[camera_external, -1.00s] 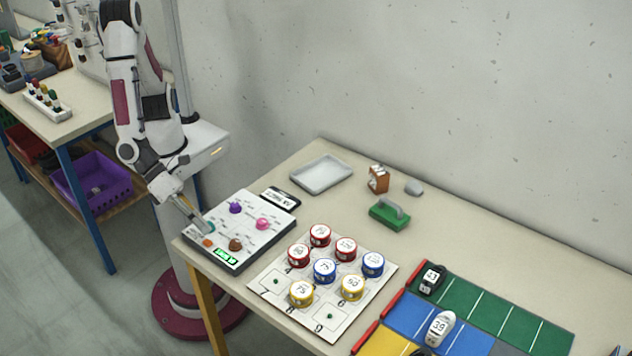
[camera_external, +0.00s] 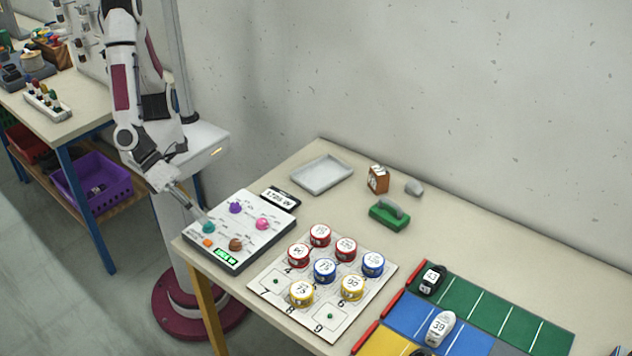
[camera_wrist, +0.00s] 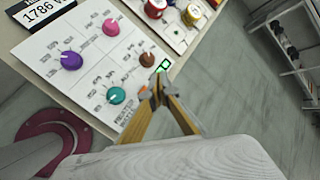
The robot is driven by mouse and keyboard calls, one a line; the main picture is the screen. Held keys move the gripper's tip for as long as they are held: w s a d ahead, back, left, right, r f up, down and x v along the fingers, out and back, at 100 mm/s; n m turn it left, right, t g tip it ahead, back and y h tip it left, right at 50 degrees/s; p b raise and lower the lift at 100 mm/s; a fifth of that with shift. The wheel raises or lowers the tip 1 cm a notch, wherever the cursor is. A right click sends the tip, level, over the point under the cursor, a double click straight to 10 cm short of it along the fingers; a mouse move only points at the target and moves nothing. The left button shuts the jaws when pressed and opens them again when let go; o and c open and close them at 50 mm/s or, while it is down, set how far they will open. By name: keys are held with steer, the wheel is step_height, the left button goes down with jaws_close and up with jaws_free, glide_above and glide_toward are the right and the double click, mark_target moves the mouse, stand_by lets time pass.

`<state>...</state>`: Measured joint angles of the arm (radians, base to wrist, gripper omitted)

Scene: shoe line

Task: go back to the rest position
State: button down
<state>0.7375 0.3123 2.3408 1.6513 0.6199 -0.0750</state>
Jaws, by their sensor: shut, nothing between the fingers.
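My gripper (camera_external: 199,213) is shut and empty just above the white control panel (camera_external: 262,206), by the teal knob (camera_external: 208,227) at its left edge. In the wrist view the fingers of my gripper (camera_wrist: 160,88) meet over the panel's edge, near an orange spot and a green lit display. The panel also carries a purple knob (camera_external: 235,207), a pink knob (camera_external: 262,223) and a brown knob (camera_external: 235,244). In the wrist view the teal knob (camera_wrist: 116,95) stands clear of the fingers, to their left.
A numbered board (camera_external: 330,320) with several red, blue and yellow tins lies right of the panel. A grey tray (camera_external: 321,187), a small brown box and a green brush stand behind. Coloured lanes with shoes lie at right. There is free room above the panel.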

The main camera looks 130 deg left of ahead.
steer(key=s+a+r+n+g+y, duration=0.1)
steer(key=s+a+r+n+g, duration=0.15)
steer(key=s+a+n, duration=0.4)
steer(key=s+a+r+n+g+y, duration=0.1)
steer(key=s+a+r+n+g, duration=0.15)
steer(key=s+a+n, duration=0.35)
steer(key=s+a+r+n+t+h, duration=0.1)
steer(key=s+a+r+n+h, duration=0.3)
steer(key=s+a+r+n, duration=0.3)
steer(key=shift+s+r+n+t, duration=0.3)
steer(key=shift+s+r+n, duration=1.05)
steer(key=shift+r+n, duration=0.95)
